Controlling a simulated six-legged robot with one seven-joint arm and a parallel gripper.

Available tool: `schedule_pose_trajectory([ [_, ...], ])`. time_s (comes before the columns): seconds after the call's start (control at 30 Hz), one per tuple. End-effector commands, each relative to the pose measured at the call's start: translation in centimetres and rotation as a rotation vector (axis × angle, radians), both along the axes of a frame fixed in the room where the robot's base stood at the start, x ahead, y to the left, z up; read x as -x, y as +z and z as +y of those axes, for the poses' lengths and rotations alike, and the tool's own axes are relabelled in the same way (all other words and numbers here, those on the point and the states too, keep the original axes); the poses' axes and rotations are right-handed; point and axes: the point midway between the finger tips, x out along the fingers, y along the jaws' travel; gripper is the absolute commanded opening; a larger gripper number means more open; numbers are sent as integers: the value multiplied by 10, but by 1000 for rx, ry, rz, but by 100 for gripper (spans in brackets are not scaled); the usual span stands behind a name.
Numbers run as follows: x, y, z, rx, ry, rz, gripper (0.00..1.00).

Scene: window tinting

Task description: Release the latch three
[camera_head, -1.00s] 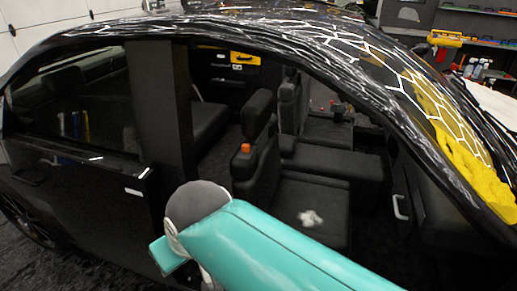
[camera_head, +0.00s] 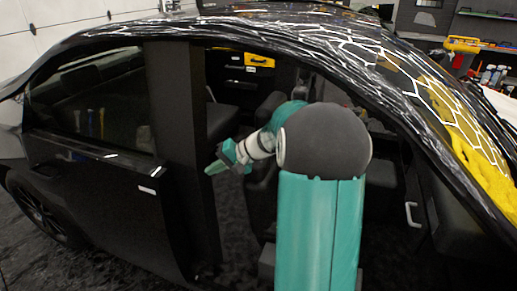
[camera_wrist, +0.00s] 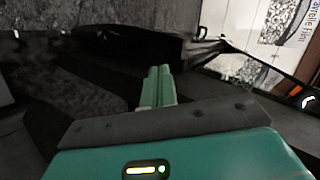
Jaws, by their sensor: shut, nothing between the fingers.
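My gripper (camera_head: 209,169) is in the front opening of the black car (camera_head: 95,215), close to the dark door pillar (camera_head: 176,130), and points left. In the wrist view its two green fingers (camera_wrist: 157,86) are together, with nothing between them. Small pale pieces show on the rear door, one on its upper panel (camera_head: 147,190) and one by the window sill (camera_head: 110,156). A white handle (camera_head: 412,214) is at the right inside the car. I cannot tell which of these, if any, is latch three. My arm hides much of the front seats.
A yellow case (camera_head: 257,60) shows inside the car. A yellow cloth (camera_head: 470,150) lies on the windshield, and shelves with bottles (camera_head: 490,75) stand at the back right. The pillar and roof edge bound the opening closely.

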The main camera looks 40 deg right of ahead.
Motion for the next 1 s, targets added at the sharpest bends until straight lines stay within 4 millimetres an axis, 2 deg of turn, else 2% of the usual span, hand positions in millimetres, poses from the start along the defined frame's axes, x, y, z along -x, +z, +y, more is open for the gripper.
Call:
schedule_pose_trajectory([
  [0.03,-5,-12,-32,-55,-57,-31,0],
  [0.17,-14,-34,-109,-176,-200,-144,0],
  [0.3,-4,-61,-198,-280,-374,-285,0],
  [0.4,11,-80,-252,-330,-487,-376,0],
  [0.5,26,-93,-289,-357,-570,-441,0],
  [0.63,36,-100,-311,-370,-621,-484,0],
  [1.0,35,-101,-312,-371,-624,-486,0],
])
